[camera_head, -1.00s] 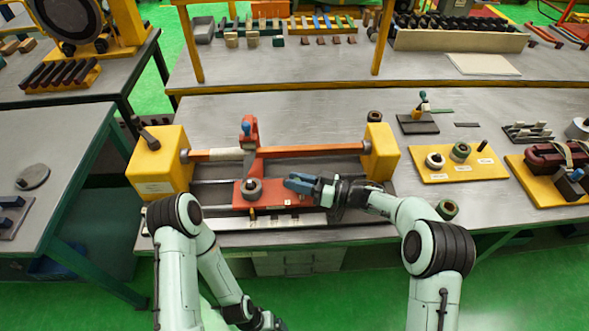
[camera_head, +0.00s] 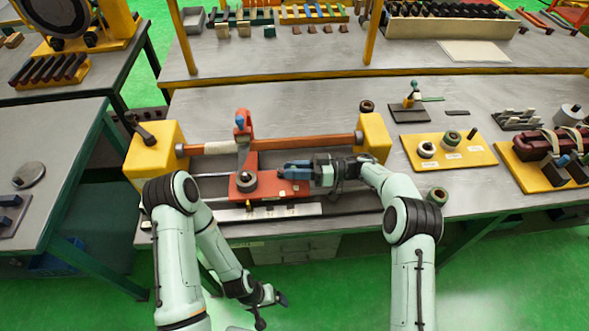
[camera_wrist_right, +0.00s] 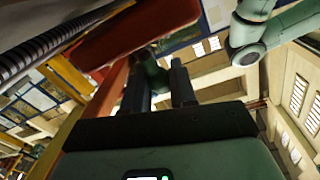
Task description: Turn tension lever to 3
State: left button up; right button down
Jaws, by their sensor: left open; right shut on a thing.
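The winding machine's red carriage (camera_head: 272,189) carries a grey cylinder and a red upright post (camera_head: 242,128) with a blue top. A blue piece (camera_head: 294,168) lies at the carriage's right end, at my right gripper (camera_head: 312,170); it looks like the lever's handle, but I cannot be sure. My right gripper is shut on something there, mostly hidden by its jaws. In the right wrist view, a dark greenish part (camera_wrist_right: 153,72) shows between the two fingers, below a red bar (camera_wrist_right: 135,30). My left gripper (camera_head: 270,309) is open and empty, low over the green floor before the bench.
Yellow end blocks (camera_head: 155,150) and (camera_head: 374,138) hold the orange bar (camera_head: 300,146) behind the carriage. A yellow board (camera_head: 450,152) with rings stands to the right. The grey bench (camera_head: 300,103) behind the machine is mostly clear.

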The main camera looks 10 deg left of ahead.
jog(key=c, duration=1)
grip_release()
jog(key=shift+s, duration=0.1)
jog(key=shift+o, duration=0.2)
jog(key=v, duration=0.7)
jog(key=shift+d, duration=0.25)
